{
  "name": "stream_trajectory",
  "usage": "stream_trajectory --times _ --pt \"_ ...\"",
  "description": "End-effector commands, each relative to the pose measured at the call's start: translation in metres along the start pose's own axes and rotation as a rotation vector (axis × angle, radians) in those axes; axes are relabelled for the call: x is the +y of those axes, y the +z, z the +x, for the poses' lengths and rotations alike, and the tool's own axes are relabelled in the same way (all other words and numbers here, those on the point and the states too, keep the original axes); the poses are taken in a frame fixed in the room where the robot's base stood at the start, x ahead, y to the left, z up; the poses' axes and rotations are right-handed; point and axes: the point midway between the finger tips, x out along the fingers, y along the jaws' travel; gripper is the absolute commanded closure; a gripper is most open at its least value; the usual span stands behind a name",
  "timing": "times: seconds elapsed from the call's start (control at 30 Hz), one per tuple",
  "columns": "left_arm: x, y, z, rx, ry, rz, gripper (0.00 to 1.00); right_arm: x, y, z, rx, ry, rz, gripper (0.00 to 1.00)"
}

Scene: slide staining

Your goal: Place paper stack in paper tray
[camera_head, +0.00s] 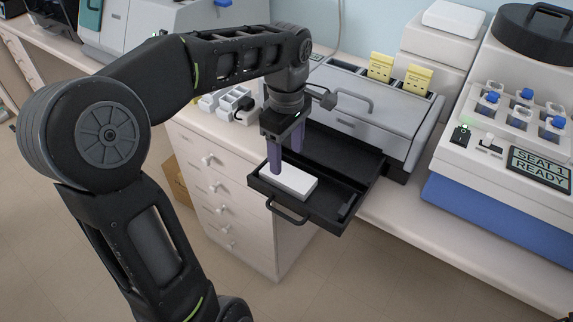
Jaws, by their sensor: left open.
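The paper stack (293,184) is a white block. It lies in the front left part of the black paper tray (329,222), which is pulled out from the grey printer-like machine. My left gripper (286,160) points down over the tray with its two purple fingers apart. The nearer finger reaches down to the back left end of the stack, and I cannot tell whether it touches. The other finger is behind it, its tip partly hidden. My right gripper is not in view.
The grey machine (352,119) holds yellow-labelled cards on top. A white analyser with a "SEAT 1 READY" screen (539,170) stands at the right. White holders (229,102) lie on the counter behind my arm. The tray overhangs the counter edge above white drawers (222,209).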

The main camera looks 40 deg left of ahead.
Motion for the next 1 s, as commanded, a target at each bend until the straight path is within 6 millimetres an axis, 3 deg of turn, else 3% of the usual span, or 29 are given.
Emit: stream_trajectory --times 0.17,0.2,0.3,1.0 --pt "0.001 0.0 -0.038 0.0 0.004 0.001 0.37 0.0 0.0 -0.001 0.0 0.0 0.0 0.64" --pt "0.0 0.0 -0.051 0.0 0.0 0.002 0.37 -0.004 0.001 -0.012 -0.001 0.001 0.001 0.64" --pt "0.0 0.0 -0.06 0.0 0.0 0.001 0.37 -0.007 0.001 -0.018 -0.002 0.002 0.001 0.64" --pt "0.0 0.0 -0.063 0.0 -0.001 0.0 0.37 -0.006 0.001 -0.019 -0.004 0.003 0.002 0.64"
